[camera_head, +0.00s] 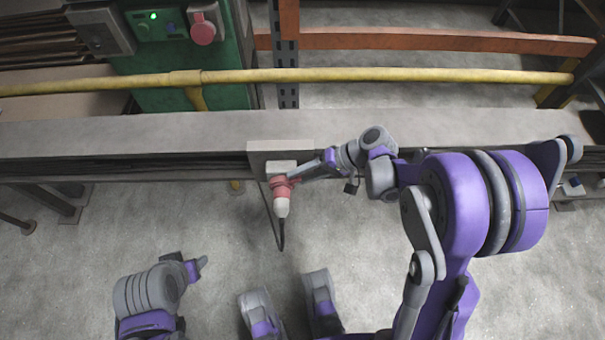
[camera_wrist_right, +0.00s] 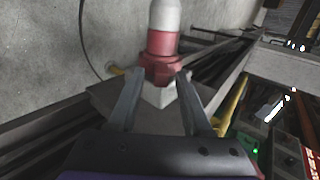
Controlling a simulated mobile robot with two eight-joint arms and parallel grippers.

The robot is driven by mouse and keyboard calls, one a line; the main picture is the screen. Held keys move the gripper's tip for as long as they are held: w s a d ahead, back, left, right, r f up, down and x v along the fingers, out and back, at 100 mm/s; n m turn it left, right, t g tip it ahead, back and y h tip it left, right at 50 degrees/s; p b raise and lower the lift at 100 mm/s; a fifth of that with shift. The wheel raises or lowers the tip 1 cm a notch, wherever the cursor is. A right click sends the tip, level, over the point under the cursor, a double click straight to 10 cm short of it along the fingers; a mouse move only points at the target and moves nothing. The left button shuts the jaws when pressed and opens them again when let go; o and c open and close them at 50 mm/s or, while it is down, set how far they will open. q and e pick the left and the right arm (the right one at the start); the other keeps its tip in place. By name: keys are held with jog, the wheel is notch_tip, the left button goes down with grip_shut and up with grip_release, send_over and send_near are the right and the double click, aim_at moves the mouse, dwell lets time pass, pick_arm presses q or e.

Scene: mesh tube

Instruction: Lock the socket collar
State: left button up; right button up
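A red collar (camera_head: 281,187) sits between a pale socket (camera_head: 281,168) and the white body of a plug (camera_head: 282,208), which points down with a dark cable. In the right wrist view the collar (camera_wrist_right: 160,68) lies between the fingertips of my right gripper (camera_wrist_right: 162,74). The fingers are at both sides of it and seem to touch it. The gripper (camera_head: 293,181) comes in from the right in the head view. My left gripper (camera_head: 198,267) is at the lower left, well apart from the plug. Its fingers do not show clearly.
The socket is on a grey plate (camera_head: 257,148) on a long grey beam (camera_head: 130,137). A yellow rail (camera_head: 330,76) runs behind it. A green cabinet (camera_head: 160,60) stands at the back left. The floor below the plug is clear apart from the hanging black cable (camera_head: 281,236).

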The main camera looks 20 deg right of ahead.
pick_arm(q)
notch_tip(320, 180, up, 3)
jog(key=shift+s+f+p, duration=0.1)
jog(key=shift+p, duration=1.05)
pick_arm(e)
jog(key=v, duration=1.1)
jog(key=shift+s+a, duration=0.1)
jog(key=shift+a, duration=0.05)
jog(key=s+a+r+n+t+h, duration=0.1)
jog(key=s+a+n+t+h, duration=0.15)
jog(key=s+h, duration=0.95)
pick_arm(q)
notch_tip(320, 180, up, 17)
jog(key=w+p, duration=0.2)
jog(key=p, duration=1.3)
jog(key=shift+t, duration=0.4)
pick_arm(e)
notch_tip(320, 180, up, 17)
jog(key=y, duration=0.2)
jog(key=shift+w+a+n, duration=0.15)
jog(key=shift+a+n, duration=0.1)
jog(key=shift+n, duration=0.1)
pick_arm(q)
jog(key=shift+s, duration=0.1)
pick_arm(e)
jog(key=shift+r, duration=0.1)
